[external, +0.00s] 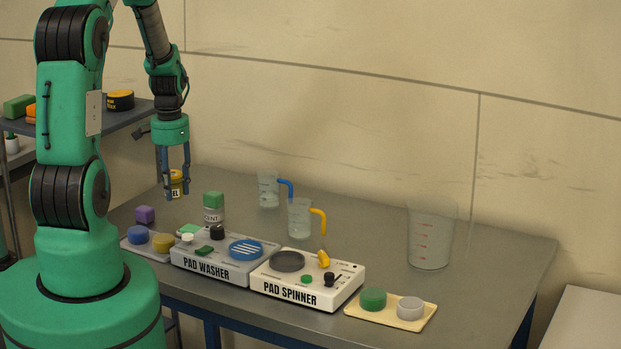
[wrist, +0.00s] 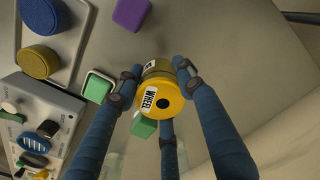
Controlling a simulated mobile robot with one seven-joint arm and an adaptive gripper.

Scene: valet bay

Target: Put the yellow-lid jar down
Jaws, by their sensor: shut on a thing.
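The yellow-lid jar (external: 178,176) has a label reading WHEEL, clear in the wrist view (wrist: 166,100). My gripper (external: 174,185) points down over the left part of the grey table (external: 370,200). Its blue fingers are shut around the jar; in the wrist view they close on it from several sides (wrist: 156,90). The jar's lower part is partly hidden by a finger in the external view. I cannot tell whether its base touches the table.
A green-lid jar (external: 213,205) stands close to the right, and a purple block (external: 145,214) lies to the left. A green piece in a small tray (wrist: 97,87) is near. The pad washer (external: 225,266) and pad spinner (external: 310,287) stand in front. Two jugs (external: 268,190) stand further right.

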